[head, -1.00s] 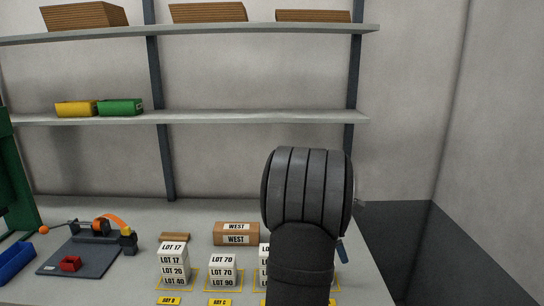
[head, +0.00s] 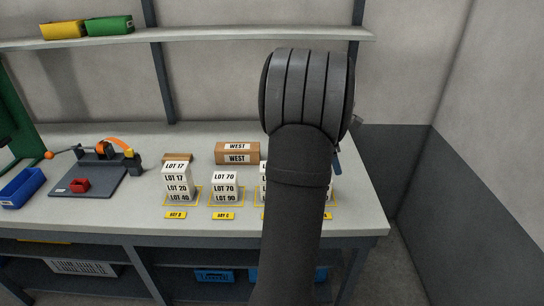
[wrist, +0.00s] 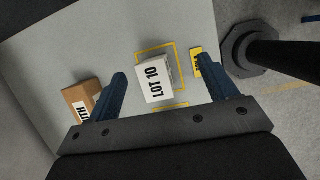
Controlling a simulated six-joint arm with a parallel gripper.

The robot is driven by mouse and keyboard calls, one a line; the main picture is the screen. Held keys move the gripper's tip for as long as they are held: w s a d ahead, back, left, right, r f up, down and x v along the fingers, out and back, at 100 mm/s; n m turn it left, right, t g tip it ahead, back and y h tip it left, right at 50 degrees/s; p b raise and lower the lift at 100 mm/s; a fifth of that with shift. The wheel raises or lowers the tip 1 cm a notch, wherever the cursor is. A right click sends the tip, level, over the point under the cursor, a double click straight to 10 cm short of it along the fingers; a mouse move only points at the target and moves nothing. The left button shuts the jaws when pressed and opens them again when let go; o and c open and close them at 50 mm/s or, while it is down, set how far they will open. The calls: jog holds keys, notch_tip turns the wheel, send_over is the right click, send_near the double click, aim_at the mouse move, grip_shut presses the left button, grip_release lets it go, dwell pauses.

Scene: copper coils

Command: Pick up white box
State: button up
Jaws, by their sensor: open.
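In the head view, white boxes stand in stacks on the bench. One stack (head: 178,182) has labels LOT 17, LOT 20 and LOT 40. A shorter stack (head: 224,188) shows LOT 70 and LOT 90. More white boxes stand partly hidden behind my arm. In the wrist view, a white box labelled LOT 10 (wrist: 156,84) stands within a yellow outline. My gripper (wrist: 164,82) is open, with its blue fingers apart on either side of this box in the picture. I cannot tell its height above the box. The fingers are mostly hidden behind my arm in the head view.
A brown box (wrist: 82,98) lies left of the left finger in the wrist view. Brown WEST boxes (head: 237,153) stand behind the stacks. A dark board (head: 88,181) with a red bin and a blue bin (head: 22,187) are at the left. A shelf (head: 230,37) spans the back.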

jog(key=w+a+r+y, duration=0.2)
jog(key=a+r, duration=0.3)
jog(key=a, duration=0.4)
jog(key=w+a+r+y, duration=0.15)
jog(key=a+r, duration=0.35)
jog(key=a, duration=0.5)
jog(key=shift+y, duration=0.35)
jog(key=f, duration=1)
jog(key=shift+s+f, duration=0.2)
jog(key=shift+f, duration=0.05)
jog(key=shift+w+d+f, duration=0.1)
jog(key=shift+d+f, duration=0.05)
jog(key=shift+f, duration=3.05)
jog(key=c, duration=1.2)
jog(key=shift+o, duration=0.2)
jog(key=shift+r, duration=0.15)
